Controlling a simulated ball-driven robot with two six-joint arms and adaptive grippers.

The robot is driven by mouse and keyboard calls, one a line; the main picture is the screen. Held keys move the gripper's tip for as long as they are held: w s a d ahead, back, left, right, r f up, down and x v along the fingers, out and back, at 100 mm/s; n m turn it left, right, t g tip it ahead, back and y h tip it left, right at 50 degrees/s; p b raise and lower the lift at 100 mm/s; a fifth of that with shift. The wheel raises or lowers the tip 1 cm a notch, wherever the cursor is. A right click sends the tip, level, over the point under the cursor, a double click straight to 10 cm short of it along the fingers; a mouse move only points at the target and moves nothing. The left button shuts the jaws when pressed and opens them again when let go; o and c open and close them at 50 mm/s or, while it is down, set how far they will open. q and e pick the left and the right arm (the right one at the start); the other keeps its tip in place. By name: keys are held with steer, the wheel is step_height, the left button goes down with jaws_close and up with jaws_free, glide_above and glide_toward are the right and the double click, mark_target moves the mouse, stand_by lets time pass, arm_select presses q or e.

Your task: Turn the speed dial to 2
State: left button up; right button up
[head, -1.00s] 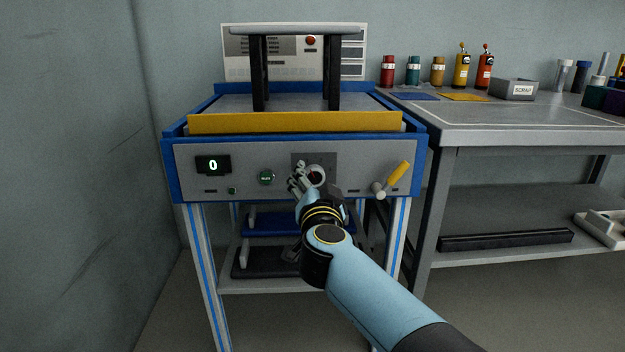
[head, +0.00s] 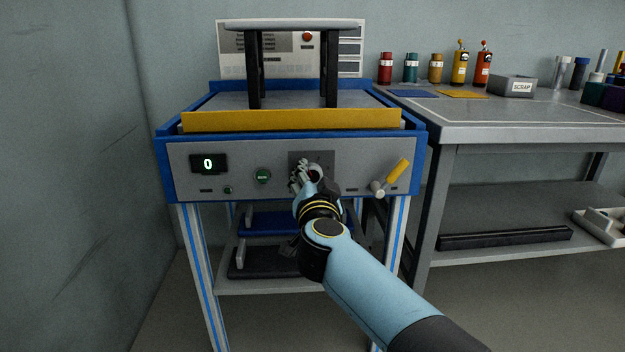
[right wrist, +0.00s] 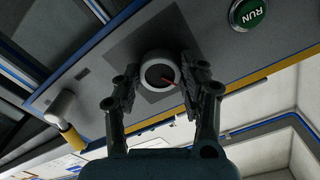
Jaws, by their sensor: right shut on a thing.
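In the head view my right gripper (head: 308,178) covers most of the dial. The display (head: 208,164) reads 0. My left gripper is out of view.
A green RUN button (head: 263,176) is left of the dial, and a yellow-handled lever (head: 394,176) is to its right. A yellow bar (head: 290,120) runs along the machine's front edge. A grey workbench (head: 520,118) with bottles and a scrap bin (head: 512,86) stands at the right.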

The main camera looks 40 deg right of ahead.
steer(key=m+p, duration=0.2)
steer(key=shift+r+m, duration=0.15)
steer(key=shift+m, duration=0.25)
steer(key=shift+m+p, duration=0.75)
steer(key=shift+m, duration=0.55)
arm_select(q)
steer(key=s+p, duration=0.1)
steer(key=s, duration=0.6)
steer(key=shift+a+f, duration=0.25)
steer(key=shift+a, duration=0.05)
arm_select(e)
steer(key=shift+f+m, duration=0.15)
steer(key=shift+m, duration=0.95)
steer(key=shift+f+m, duration=0.1)
steer(key=shift+m, duration=1)
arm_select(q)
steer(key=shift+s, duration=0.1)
arm_select(e)
steer(key=o, duration=1.2)
steer(key=shift+s, duration=0.15)
